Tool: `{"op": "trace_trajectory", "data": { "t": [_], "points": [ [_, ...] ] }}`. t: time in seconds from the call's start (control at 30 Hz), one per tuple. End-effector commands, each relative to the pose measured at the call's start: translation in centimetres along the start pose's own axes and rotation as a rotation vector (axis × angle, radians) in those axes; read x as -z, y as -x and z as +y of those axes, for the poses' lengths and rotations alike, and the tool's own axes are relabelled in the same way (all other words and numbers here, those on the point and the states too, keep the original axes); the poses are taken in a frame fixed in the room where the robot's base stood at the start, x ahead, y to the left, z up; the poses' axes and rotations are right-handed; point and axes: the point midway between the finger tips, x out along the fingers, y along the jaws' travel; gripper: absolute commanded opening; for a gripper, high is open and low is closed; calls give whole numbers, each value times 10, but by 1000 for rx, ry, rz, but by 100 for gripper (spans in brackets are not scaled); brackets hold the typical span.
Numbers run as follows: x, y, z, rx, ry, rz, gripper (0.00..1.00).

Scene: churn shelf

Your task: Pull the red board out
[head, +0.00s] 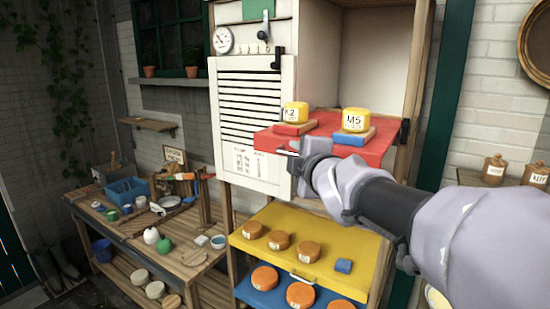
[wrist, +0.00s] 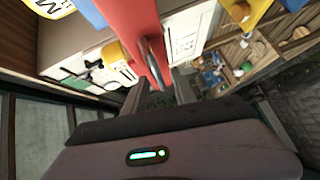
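The red board (head: 325,124) sits in the upper part of the cabinet, its front edge jutting out past the white door. It carries a yellow round labelled M5 (head: 355,120) on a blue block and a smaller yellow round (head: 295,112) on a red block. In the wrist view the red board (wrist: 125,20) runs down towards my gripper, with a metal handle (wrist: 154,62) on its edge. My gripper (wrist: 158,92) is open, its two fingers apart on either side of the handle's end; I see no clear contact. In the head view my gripper (head: 290,154) is at the board's front edge.
A white slatted door (head: 248,150) stands left of the board. Below are a yellow board (head: 335,241) with orange rounds and a blue block, and a blue board (head: 262,296) with more rounds. A cluttered wooden bench (head: 130,232) stands at the left.

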Motion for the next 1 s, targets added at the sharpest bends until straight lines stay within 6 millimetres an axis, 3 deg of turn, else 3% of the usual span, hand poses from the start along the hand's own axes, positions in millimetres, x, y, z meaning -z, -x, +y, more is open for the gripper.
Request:
{"op": "trace_trajectory", "data": {
  "t": [0.17,0.4,0.6,0.73,1.0],
  "points": [
    [0,32,3,-3,0,-1,32],
    [1,111,8,-4,1,-2,32],
    [0,158,6,-2,1,-2,32],
    [0,171,3,-2,1,0,32],
    [0,172,0,0,0,0,32]
  ]
}}
